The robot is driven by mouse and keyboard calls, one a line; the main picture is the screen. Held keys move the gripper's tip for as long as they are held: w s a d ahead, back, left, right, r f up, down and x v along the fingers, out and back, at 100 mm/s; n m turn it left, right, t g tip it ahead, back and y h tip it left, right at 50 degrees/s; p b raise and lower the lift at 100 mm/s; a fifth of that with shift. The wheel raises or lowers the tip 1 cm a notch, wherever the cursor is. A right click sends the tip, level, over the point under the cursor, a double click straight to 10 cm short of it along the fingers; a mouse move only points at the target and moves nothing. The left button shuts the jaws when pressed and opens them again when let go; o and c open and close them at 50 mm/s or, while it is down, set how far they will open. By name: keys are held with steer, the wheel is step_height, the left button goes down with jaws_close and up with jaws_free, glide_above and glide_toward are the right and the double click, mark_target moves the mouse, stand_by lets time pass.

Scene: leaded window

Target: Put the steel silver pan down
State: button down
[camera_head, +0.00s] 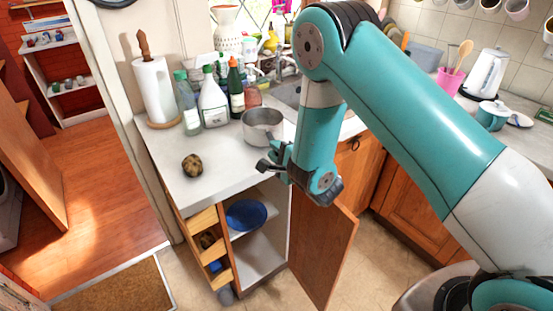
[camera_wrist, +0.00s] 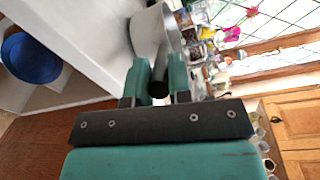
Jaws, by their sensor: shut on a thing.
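The steel silver pan (camera_head: 262,127) is at the worktop's front right, near the edge and in front of the sink. My gripper (camera_head: 272,166) is shut on its handle, just below and in front of the bowl. In the wrist view, the pan (camera_wrist: 148,32) lies beyond the fingers of my gripper (camera_wrist: 158,76). Its dark handle (camera_wrist: 159,89) sits between the two teal fingers. The pan looks upright in the head view. I cannot tell whether its base touches the worktop.
The white worktop (camera_head: 215,165) has free room at the front, beside a round brown-patterned object (camera_head: 192,165). Several bottles (camera_head: 212,103) and a paper-towel roll (camera_head: 154,90) stand behind. Below, a cupboard door (camera_head: 322,250) hangs open, with a blue bowl (camera_head: 246,215) inside.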

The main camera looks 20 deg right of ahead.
steer(key=shift+f, duration=0.45)
steer(key=c, duration=1)
jaws_free()
steer(key=shift+f, duration=0.2)
steer(key=shift+c, duration=0.2)
